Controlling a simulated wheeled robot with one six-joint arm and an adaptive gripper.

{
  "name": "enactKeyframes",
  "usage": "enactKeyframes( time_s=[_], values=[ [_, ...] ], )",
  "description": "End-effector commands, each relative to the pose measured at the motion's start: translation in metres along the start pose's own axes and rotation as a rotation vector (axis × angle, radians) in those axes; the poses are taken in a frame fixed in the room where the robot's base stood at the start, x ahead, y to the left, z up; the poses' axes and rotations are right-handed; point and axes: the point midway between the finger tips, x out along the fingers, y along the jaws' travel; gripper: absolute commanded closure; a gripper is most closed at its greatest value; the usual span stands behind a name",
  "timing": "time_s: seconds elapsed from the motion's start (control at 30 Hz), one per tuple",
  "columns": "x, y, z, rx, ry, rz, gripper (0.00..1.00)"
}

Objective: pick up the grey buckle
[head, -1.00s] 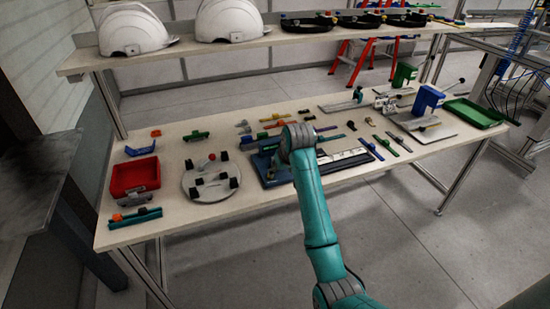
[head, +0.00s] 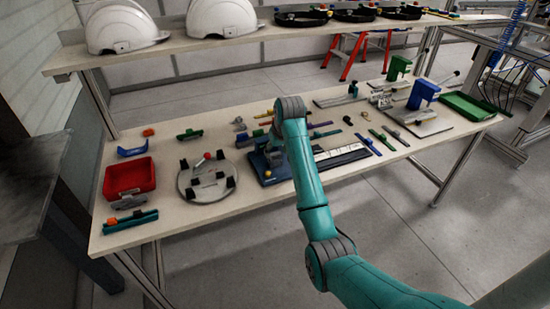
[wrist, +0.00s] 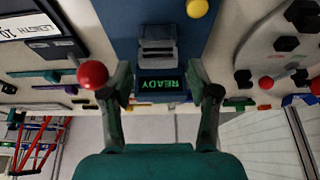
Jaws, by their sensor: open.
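A small grey piece (head: 240,125) lies on the table left of my arm in the head view; it is too small to tell surely whether it is the grey buckle. Small dark pieces (head: 364,115) lie right of my arm. In the head view my arm hides much of this device and most of the gripper.
A round plate (head: 207,183) with black knobs and a red bin (head: 130,176) stand to the left. A red ball knob (wrist: 92,74) is close to one finger in the wrist view. Green and blue stands and a green tray (head: 468,106) are at right. White helmets (head: 125,28) sit on the shelf above.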

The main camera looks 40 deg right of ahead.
Motion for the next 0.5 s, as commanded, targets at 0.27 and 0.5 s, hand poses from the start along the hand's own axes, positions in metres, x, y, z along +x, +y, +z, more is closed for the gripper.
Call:
enactKeyframes(
  time_s=[0.27, 0.5],
  values=[
    [0.037, 0.002, -0.004, 0.0, -0.003, 0.0, 0.4],
    [0.043, 0.002, -0.005, 0.0, 0.001, 0.0, 0.4]
  ],
)
